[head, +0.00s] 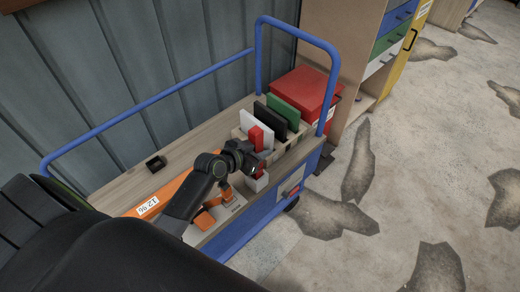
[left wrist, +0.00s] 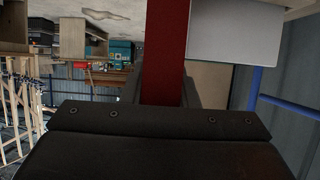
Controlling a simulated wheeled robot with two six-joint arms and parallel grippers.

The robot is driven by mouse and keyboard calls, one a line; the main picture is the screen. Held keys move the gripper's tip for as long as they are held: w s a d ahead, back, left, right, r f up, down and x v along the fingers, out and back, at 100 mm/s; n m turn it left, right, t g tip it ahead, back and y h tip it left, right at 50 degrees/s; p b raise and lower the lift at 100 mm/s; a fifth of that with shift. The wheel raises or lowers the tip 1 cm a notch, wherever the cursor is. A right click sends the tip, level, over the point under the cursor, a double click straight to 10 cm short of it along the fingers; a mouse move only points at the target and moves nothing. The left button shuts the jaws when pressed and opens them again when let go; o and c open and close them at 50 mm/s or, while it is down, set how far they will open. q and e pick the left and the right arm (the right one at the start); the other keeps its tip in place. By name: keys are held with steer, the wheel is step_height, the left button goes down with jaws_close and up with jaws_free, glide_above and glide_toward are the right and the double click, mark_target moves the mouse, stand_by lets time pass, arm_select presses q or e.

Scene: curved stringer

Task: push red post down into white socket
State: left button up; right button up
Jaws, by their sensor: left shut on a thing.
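The red post (head: 256,138) stands roughly upright on the cart, among upright panels. My left gripper (head: 254,163) is shut on it. In the left wrist view the red post (left wrist: 165,50) runs up from between the jaws. A white block (head: 258,182), perhaps the white socket, shows just below the gripper; the post's lower end is hidden, so I cannot tell how far it sits in it. A white panel (head: 257,122) stands right behind the post and also shows in the left wrist view (left wrist: 235,32). My right gripper is not in view.
A black panel (head: 275,117) and a green panel (head: 284,110) stand behind the white one. A red box (head: 304,88) lies at the cart's far end. Blue rails (head: 258,55) edge the cart. A small black object (head: 155,163) lies on the bare wooden top at left.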

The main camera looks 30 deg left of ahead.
arm_select(q)
steer(key=shift+f+b, duration=1.6)
steer(key=shift+f, duration=0.2)
steer(key=o, duration=1.1)
steer(key=v, duration=1.7)
steer(key=shift+r, duration=0.2)
steer(key=shift+s, duration=0.2)
